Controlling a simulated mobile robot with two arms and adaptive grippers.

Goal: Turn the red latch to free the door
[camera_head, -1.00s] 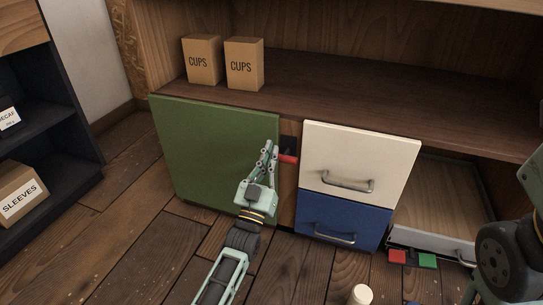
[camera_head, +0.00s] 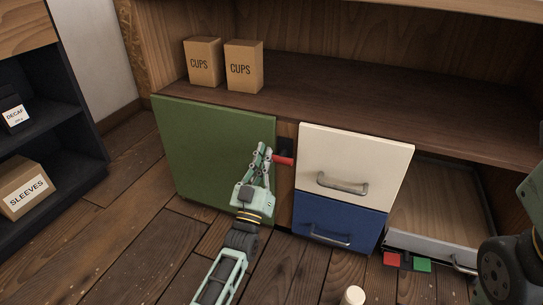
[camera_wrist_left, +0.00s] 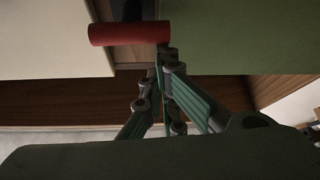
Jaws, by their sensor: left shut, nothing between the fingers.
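The red latch (camera_head: 283,160) is a short red bar on a dark mount, on the wooden post between the green door (camera_head: 215,150) and the cream drawer. It lies nearly level, its left end by the door's right edge. My left gripper (camera_head: 264,149) is shut and empty, its fingertips close beside the latch's left end. In the left wrist view the latch (camera_wrist_left: 130,33) shows as a red cylinder just past the fingertips (camera_wrist_left: 162,55); whether they touch, I cannot tell. The green door looks closed. My right gripper is out of view; only part of my right arm shows.
Right of the post are a cream drawer (camera_head: 355,160) and a blue drawer (camera_head: 340,222) with metal handles. An open drawer (camera_head: 430,247) juts out at the right, with red and green blocks beside it. Two CUPS boxes (camera_head: 243,67) stand on the shelf.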

